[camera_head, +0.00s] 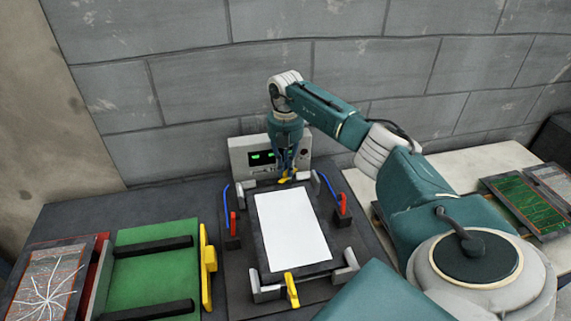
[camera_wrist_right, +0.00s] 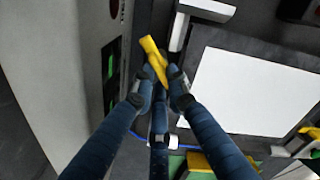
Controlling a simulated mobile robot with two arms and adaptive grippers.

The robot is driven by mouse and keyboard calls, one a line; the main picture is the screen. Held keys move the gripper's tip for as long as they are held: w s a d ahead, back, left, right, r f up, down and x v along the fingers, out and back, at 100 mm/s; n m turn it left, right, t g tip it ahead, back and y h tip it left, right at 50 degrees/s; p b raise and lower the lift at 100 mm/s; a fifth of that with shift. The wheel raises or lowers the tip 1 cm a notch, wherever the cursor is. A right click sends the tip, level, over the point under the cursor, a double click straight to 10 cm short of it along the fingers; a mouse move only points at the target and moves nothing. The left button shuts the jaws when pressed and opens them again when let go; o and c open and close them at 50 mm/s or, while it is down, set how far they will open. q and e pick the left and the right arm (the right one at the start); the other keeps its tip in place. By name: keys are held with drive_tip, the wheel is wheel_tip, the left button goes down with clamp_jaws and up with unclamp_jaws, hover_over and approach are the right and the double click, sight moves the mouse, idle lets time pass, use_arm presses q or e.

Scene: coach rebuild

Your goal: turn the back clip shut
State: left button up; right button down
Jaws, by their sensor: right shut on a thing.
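The back clip (camera_head: 287,176) is a small yellow lever at the far edge of the fixture. My right gripper (camera_head: 289,170) comes down on it from above, and its blue fingers are shut on it. In the right wrist view the clip (camera_wrist_right: 152,52) sits between the fingertips (camera_wrist_right: 160,84), slanting, with its upper end sticking out past them. Its pivot is hidden by the fingers. A white panel (camera_head: 291,225) lies in a dark frame in the fixture. A yellow front clip (camera_head: 291,290) stands at the near edge. My left gripper is not in view.
A grey instrument box with green displays (camera_head: 240,155) stands close behind the clip. Red-handled parts (camera_head: 233,222) (camera_head: 342,202) and blue cables flank the panel. A green board in a holder (camera_head: 155,265) lies left, a circuit board (camera_head: 525,203) right.

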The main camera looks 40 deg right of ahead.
drive_tip(key=n, duration=0.4)
drive_tip(key=shift+s+n, duration=0.15)
drive_tip(key=shift+n, duration=0.15)
drive_tip(key=n, duration=0.5)
drive_tip(key=shift+s, duration=0.15)
drive_tip(key=shift+n, duration=0.3)
drive_tip(key=c, duration=1.7)
unclamp_jaws()
drive_tip(key=shift+s, duration=0.1)
